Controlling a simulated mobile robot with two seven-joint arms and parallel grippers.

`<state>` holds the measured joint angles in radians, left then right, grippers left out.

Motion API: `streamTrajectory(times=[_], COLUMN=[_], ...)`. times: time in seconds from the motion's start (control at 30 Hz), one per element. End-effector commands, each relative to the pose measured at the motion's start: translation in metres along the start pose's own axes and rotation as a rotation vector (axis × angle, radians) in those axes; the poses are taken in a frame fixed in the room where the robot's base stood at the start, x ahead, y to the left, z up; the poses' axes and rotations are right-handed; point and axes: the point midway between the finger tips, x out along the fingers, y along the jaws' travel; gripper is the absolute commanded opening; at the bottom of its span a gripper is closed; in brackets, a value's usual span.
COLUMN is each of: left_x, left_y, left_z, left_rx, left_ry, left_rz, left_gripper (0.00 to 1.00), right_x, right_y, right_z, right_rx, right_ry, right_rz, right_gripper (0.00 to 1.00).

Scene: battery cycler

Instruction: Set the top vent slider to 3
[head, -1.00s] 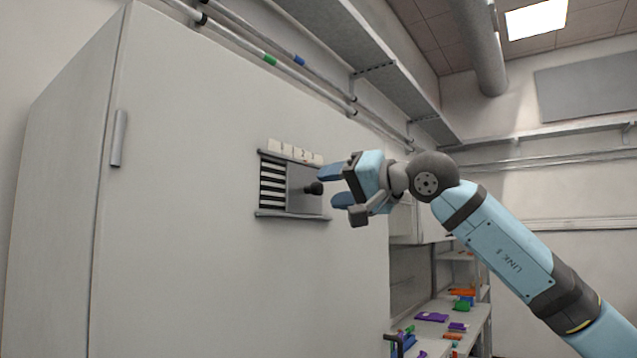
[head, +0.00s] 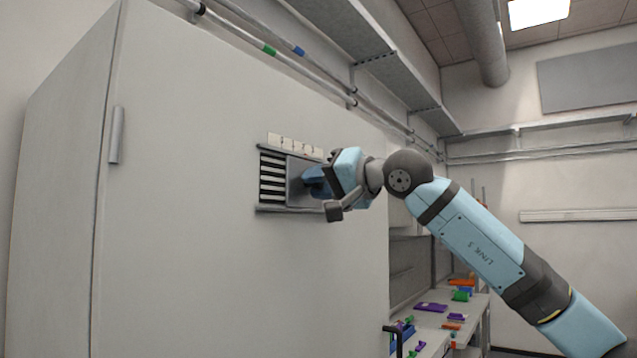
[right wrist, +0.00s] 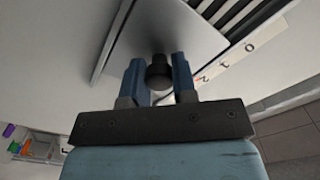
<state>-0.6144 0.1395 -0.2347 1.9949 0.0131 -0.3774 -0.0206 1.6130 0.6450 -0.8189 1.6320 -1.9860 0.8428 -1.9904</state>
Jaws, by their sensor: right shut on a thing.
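The top vent slider is a grey plate (head: 295,199) in a horizontal track on the tall white cabinet. It covers the right part of the vent, and dark slats (head: 271,178) show bare on its left. A white number strip (head: 294,147) runs above it. My right gripper (head: 312,183) is at the plate. In the right wrist view, its blue fingers stand on both sides of the plate's round black knob (right wrist: 159,73) and are shut on it. The fingers hide the knob in the head view. My left gripper is not in view.
The cabinet has a vertical handle (head: 116,135) at the left. Pipes (head: 270,50) and a shelf (head: 375,62) run above. A bench (head: 432,318) with small coloured parts stands at the lower right. The cabinet front around the vent is clear.

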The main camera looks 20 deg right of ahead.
Motion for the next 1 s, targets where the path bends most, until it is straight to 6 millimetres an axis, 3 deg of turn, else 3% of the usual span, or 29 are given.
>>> streamTrajectory(times=[0.23, 0.5, 0.53, 0.63, 1.0], left_x=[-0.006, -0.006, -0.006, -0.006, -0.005], left_y=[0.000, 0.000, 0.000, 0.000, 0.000], left_z=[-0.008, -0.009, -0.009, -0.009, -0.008], left_rx=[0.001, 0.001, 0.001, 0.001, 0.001], left_ry=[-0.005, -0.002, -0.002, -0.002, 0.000], left_rz=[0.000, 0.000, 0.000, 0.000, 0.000], left_gripper=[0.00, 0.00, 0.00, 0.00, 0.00], right_x=[0.000, 0.000, 0.000, 0.000, -0.005], right_y=[0.020, 0.024, 0.024, 0.024, 0.025], right_z=[-0.023, -0.025, -0.025, -0.025, -0.024], right_rx=[0.004, 0.000, 0.000, 0.000, -0.001], right_ry=[0.000, 0.002, 0.002, 0.002, 0.001], right_rz=[0.003, 0.002, 0.002, 0.002, 0.000], right_gripper=[0.00, 0.00, 0.28, 0.51, 0.51])
